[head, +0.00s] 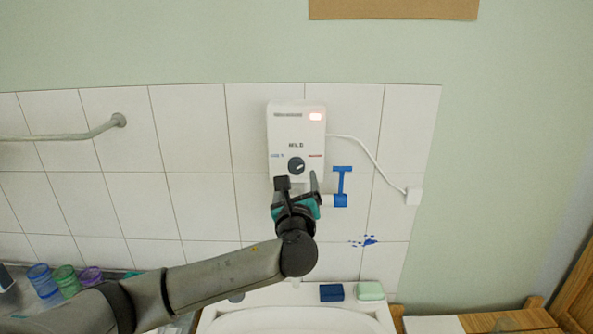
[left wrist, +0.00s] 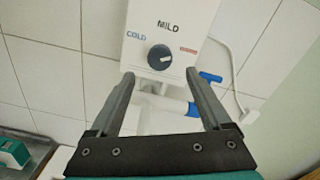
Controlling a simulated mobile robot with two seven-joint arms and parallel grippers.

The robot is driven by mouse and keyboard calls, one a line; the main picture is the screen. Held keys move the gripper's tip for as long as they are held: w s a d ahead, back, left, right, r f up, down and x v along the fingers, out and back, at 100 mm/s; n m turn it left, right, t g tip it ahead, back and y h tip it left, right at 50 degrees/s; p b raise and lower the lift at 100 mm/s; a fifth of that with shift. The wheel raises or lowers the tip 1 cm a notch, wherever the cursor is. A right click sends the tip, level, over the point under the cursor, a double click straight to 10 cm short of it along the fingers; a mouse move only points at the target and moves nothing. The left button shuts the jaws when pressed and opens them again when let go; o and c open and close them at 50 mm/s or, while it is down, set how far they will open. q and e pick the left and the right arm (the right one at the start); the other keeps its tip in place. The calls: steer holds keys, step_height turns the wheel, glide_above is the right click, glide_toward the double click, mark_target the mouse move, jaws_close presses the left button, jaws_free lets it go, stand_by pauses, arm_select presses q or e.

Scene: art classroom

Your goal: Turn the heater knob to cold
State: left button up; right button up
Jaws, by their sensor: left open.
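The white heater (head: 286,135) is fixed to the tiled wall, with a red light at its top right. Its dark round knob (head: 296,166) sits low on the front and also shows in the left wrist view (left wrist: 160,57). Blue COLD is printed to its left, MILD above it, and a red label to its right. The knob's light mark points to the right side, away from COLD. My left gripper (head: 298,182) is open and empty, just below the knob. In the left wrist view its fingertips (left wrist: 159,74) lie either side below the knob, apparently not gripping it.
A blue tap handle (head: 341,185) stands just right of my gripper. A white cable (head: 368,155) runs to a wall socket (head: 413,196). A sink (head: 295,318) lies below, with a blue block (head: 331,292) and a green one (head: 369,291) on its rim. Coloured cups (head: 66,281) stand at left.

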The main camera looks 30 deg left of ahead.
mark_target(296, 169)
arm_select(q)
steer(key=shift+x, duration=3.15)
steer(key=shift+f, duration=0.1)
jaws_close()
